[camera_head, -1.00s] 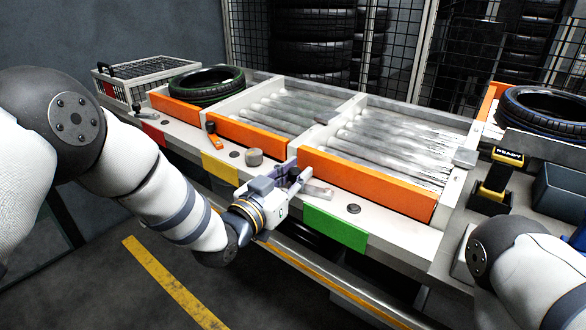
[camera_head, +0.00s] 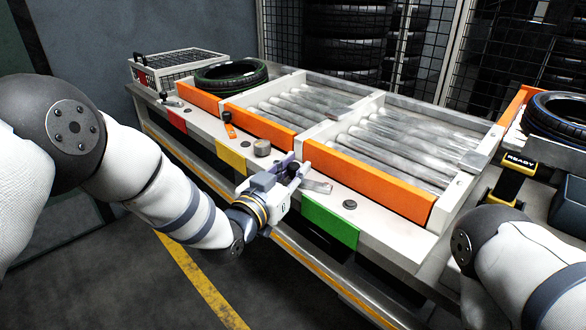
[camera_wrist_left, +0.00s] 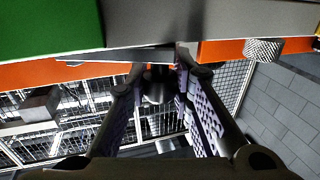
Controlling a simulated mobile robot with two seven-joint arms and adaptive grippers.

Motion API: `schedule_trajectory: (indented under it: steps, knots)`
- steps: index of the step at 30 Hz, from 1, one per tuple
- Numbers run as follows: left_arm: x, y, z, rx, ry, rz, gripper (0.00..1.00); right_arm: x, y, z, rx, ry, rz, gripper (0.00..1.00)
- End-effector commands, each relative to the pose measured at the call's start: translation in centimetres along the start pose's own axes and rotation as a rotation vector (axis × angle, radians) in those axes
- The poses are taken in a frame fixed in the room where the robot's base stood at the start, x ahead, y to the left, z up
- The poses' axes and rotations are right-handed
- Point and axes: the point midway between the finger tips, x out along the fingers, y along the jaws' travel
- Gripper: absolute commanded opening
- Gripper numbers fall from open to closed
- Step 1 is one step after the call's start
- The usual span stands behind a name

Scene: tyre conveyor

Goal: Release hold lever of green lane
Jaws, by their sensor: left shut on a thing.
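The green lane is marked by a green panel (camera_head: 331,221) on the front of the conveyor table, below an orange gate (camera_head: 368,187). Its hold lever (camera_head: 318,187) shows as a flat grey piece on the ledge just left of the green panel. My left gripper (camera_head: 298,172) is at this lever, shut on its end; the fingers hide part of it. In the left wrist view, the two finger pads (camera_wrist_left: 164,78) close around a dark round knob (camera_wrist_left: 157,88) beneath the ledge edge. My right gripper is out of view; only the right arm shows.
The yellow lane panel (camera_head: 231,158) and red lane panel (camera_head: 177,121) lie to the left. A green-marked tyre (camera_head: 231,75) lies at the back left. A black-yellow READY device (camera_head: 513,172) stands right.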

Motion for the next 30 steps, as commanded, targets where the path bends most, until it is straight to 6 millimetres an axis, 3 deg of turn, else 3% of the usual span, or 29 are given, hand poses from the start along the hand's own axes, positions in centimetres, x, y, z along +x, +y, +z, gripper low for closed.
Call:
schedule_trajectory:
  steps: [2,3,6,14,17,24,30]
  knots:
    - [-0.1,0.1,0.2,-0.002,-0.003,0.002,0.00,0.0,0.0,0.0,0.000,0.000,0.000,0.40]
    - [-0.1,0.1,0.2,-0.002,-0.003,0.002,0.26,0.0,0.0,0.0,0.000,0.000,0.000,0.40]
    - [-0.1,0.1,0.2,-0.002,-0.003,0.002,0.42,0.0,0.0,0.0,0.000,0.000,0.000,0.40]
    - [-0.1,0.0,0.1,-0.001,-0.002,0.001,0.42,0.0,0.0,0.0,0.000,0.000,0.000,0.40]
    - [-0.9,0.0,0.1,-0.001,-0.004,0.001,0.42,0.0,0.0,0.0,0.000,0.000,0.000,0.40]
    - [-7.2,0.0,0.2,-0.004,-0.007,0.000,0.42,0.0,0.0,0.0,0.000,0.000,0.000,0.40]
    - [-11.1,0.0,0.1,-0.002,-0.004,0.001,0.42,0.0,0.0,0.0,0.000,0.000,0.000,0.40]
